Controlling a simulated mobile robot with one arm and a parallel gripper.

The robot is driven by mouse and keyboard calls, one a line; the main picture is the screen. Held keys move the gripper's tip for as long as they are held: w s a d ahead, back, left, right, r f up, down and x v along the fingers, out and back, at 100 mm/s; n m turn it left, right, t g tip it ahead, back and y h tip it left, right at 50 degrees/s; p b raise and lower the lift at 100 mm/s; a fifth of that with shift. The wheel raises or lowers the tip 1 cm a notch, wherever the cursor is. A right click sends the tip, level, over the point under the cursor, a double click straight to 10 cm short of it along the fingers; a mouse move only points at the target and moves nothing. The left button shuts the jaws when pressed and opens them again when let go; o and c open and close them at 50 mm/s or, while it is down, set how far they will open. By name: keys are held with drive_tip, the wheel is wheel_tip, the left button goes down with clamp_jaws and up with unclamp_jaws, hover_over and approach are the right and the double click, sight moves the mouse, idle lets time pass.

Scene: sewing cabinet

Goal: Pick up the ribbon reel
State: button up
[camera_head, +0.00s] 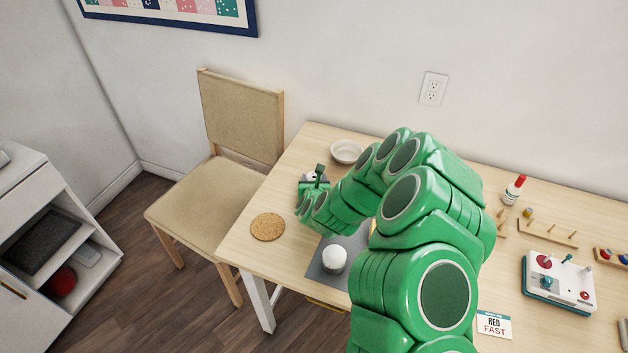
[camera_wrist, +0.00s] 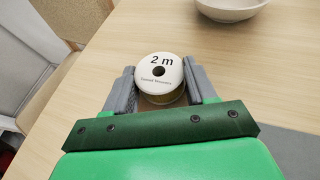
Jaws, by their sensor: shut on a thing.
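The ribbon reel (camera_wrist: 160,72) shows in the wrist view as a round white disc with a dark centre hole and the print "2 m". It sits between the two grey fingers of my gripper (camera_wrist: 161,92), which are shut on it. The table top is in view behind it; I cannot tell whether the reel touches the table. In the head view my gripper (camera_head: 313,180) is at the left part of the table, below the white bowl, and my green arm hides most of it and the reel.
A white bowl (camera_head: 346,151) stands close behind. A round cork mat (camera_head: 268,227) lies at the left table edge, beside a chair (camera_head: 238,120). A white ball-like thing (camera_head: 334,259) is on a grey mat (camera_head: 322,276). A joystick box (camera_head: 560,280) and a red-capped bottle (camera_head: 514,189) stand right.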

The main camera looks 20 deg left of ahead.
drive_tip(key=shift+r, duration=0.1)
